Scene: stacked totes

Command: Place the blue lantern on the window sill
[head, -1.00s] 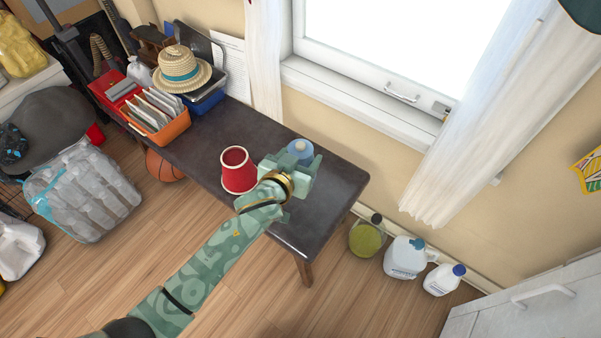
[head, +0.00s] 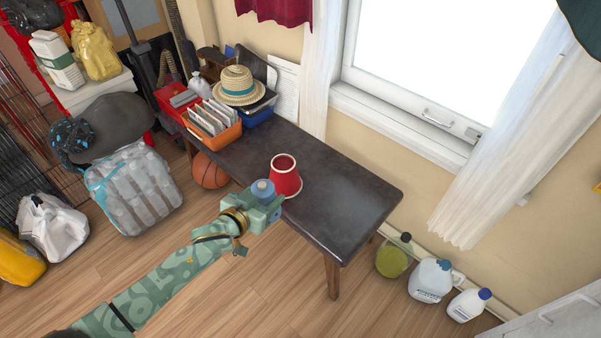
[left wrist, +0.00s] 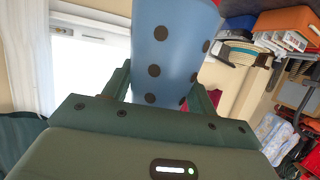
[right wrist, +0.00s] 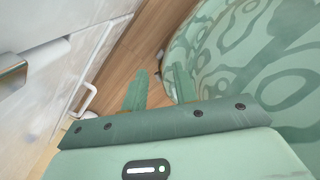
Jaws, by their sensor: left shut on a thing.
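The blue lantern (head: 263,188) is held upright in my left gripper (head: 264,203), just off the front edge of the table and to the lower left of a red cup. In the left wrist view the lantern (left wrist: 168,45) is a light blue body with dark round dots, between the two fingers. The white window sill (head: 400,126) runs under the bright window at the upper right, well away from the lantern. My right gripper (right wrist: 160,88) shows only in the right wrist view, with its fingers apart and nothing between them.
The red cup (head: 285,176) stands on the dark table (head: 340,205); the table's right part is clear. An orange bin (head: 215,134) and a straw hat (head: 238,86) are at its far end. White curtains (head: 490,170) flank the window. Several jugs (head: 431,280) stand on the floor.

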